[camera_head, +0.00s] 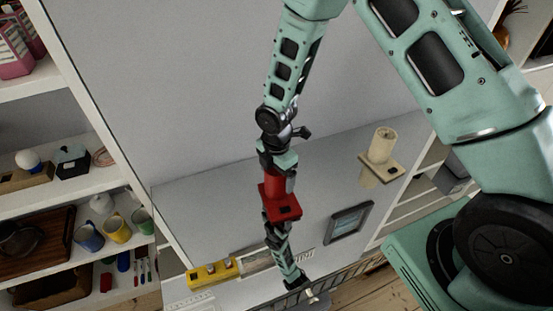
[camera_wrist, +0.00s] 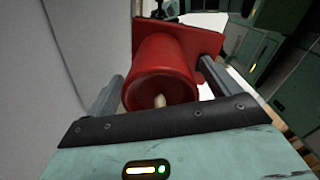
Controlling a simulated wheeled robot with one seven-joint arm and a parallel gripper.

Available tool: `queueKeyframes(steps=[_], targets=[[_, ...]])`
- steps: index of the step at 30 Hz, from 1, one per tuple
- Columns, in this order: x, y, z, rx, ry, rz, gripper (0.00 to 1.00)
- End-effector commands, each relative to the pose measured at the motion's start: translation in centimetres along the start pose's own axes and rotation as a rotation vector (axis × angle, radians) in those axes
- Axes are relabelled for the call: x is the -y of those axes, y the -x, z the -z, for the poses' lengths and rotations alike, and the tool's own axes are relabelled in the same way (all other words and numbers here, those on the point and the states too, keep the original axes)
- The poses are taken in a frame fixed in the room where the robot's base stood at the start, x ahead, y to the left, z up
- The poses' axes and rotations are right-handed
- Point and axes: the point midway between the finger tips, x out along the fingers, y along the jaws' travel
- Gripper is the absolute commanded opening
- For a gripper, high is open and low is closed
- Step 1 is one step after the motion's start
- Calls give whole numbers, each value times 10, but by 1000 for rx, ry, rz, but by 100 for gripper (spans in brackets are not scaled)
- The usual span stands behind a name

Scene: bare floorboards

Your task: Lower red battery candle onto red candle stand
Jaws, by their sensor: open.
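The red candle (camera_head: 275,183) is upright on the red square stand (camera_head: 283,207) near the middle of the head view. In the wrist view the candle (camera_wrist: 160,75) shows its round top and pale wick, with the red stand (camera_wrist: 205,42) directly behind its far end. I see no gap between candle and stand. My gripper (camera_head: 276,166) is over the candle from above. In the wrist view the fingers of my gripper (camera_wrist: 160,85) are spread, one on each side of the candle. The far side of the candle's base is hidden.
A cream candle (camera_head: 382,144) on a cream stand (camera_head: 382,167) is to the right. A dark framed panel (camera_head: 350,222) is at lower right, and a yellow object (camera_head: 212,271) at lower left. Shelves on the left hold mugs (camera_head: 117,229) and other items. The grey surface between is mostly clear.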

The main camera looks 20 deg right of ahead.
Motion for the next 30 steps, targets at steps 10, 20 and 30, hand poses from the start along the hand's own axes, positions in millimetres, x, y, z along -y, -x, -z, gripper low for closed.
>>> queueKeyframes(steps=[10, 20, 30], targets=[[-1, 62, -1, 1, -2, -7, 88], [-1, 136, -1, 1, -1, -5, 88], [0, 170, -1, 1, 0, -1, 88]])
